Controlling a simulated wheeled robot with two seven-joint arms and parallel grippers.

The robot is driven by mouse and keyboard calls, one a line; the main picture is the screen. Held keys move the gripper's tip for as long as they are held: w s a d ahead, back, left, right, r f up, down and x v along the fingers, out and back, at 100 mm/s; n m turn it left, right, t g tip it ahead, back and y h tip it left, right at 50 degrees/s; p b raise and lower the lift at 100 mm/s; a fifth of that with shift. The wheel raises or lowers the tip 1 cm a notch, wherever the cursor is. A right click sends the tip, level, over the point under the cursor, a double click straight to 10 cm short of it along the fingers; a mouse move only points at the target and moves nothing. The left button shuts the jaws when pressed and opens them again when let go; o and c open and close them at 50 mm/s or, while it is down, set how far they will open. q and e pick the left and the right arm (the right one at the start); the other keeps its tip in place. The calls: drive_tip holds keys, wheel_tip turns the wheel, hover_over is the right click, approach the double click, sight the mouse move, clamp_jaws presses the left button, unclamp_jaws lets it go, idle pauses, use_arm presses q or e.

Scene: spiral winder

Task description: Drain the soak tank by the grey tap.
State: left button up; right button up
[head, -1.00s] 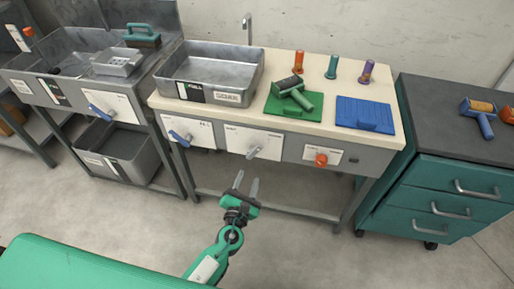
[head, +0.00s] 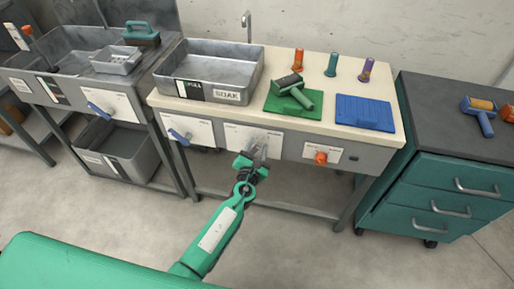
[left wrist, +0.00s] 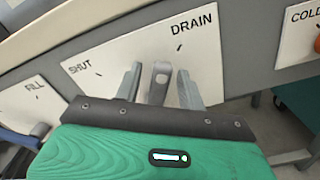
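The soak tank (head: 212,72) is a grey metal basin at the bench's back left, with a SOAK label and a FULL mark on its front; its water level is hard to tell. The grey tap (left wrist: 160,80) is on a white plate marked SHUT on the left and DRAIN on the right. My left gripper (head: 258,152) is at this plate on the bench front. In the left wrist view, its two fingers (left wrist: 160,88) stand on either side of the tap's handle, with small gaps visible. In the head view, the gripper partly hides the tap. My right gripper is not in view.
A blue lever (head: 180,137) on the FILL plate is left of the grey tap. An orange knob (head: 320,157) on the COLD plate is to its right. A green roller (head: 294,90) and a blue mat (head: 364,112) lie on the bench top. Floor in front is clear.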

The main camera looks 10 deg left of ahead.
use_arm(q)
clamp_jaws()
